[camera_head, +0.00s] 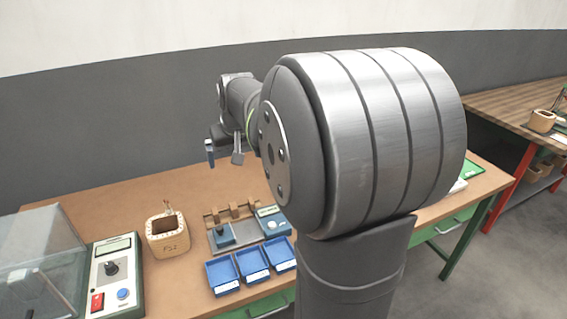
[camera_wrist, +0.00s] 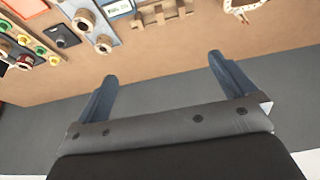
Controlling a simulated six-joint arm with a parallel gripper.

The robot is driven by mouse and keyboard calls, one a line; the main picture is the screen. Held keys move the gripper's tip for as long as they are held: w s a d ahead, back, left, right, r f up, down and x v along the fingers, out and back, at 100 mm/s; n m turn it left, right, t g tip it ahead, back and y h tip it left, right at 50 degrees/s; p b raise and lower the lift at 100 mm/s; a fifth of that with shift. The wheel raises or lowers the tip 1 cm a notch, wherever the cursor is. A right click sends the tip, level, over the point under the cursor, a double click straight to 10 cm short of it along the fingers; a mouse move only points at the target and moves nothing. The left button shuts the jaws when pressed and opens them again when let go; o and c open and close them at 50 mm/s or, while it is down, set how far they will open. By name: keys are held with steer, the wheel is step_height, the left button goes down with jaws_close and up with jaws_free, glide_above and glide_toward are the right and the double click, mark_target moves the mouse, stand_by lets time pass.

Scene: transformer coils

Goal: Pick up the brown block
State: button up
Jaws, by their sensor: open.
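A light-brown hollow block (camera_head: 168,238) with dark marks on its front and leads on top stands on the table, left of centre in the head view. A brown notched wooden piece (camera_head: 231,212) stands behind the grey plate; it also shows at the top of the wrist view (camera_wrist: 165,15). I cannot tell for sure which of these is the brown block. My gripper (camera_head: 224,156) is open and empty, raised above the back of the table. In the wrist view its blue-grey fingers (camera_wrist: 162,70) are spread with nothing between them. Part of a pale rounded object (camera_wrist: 243,8) shows at the top edge.
Several blue trays (camera_head: 252,266) stand at the table's front, by a grey plate with blue fixtures (camera_head: 240,236). A control box (camera_head: 112,277) and a clear cover (camera_head: 40,262) stand at the left. My arm hides the table's middle right. The table's back left (camera_head: 100,195) is bare.

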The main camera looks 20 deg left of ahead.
steer(key=c, duration=1.2)
steer(key=shift+o, duration=0.2)
steer(key=g+h, duration=0.3)
glide_above(233, 206)
step_height(233, 206, down, 12)
steer(key=f, duration=1.2)
steer(key=shift+w+a, duration=0.15)
steer(key=shift+a, duration=0.1)
steer(key=shift+d+f, duration=0.15)
steer(key=shift+f, duration=1.2)
steer(key=shift+d+f, duration=0.1)
steer(key=shift+f, duration=1.25)
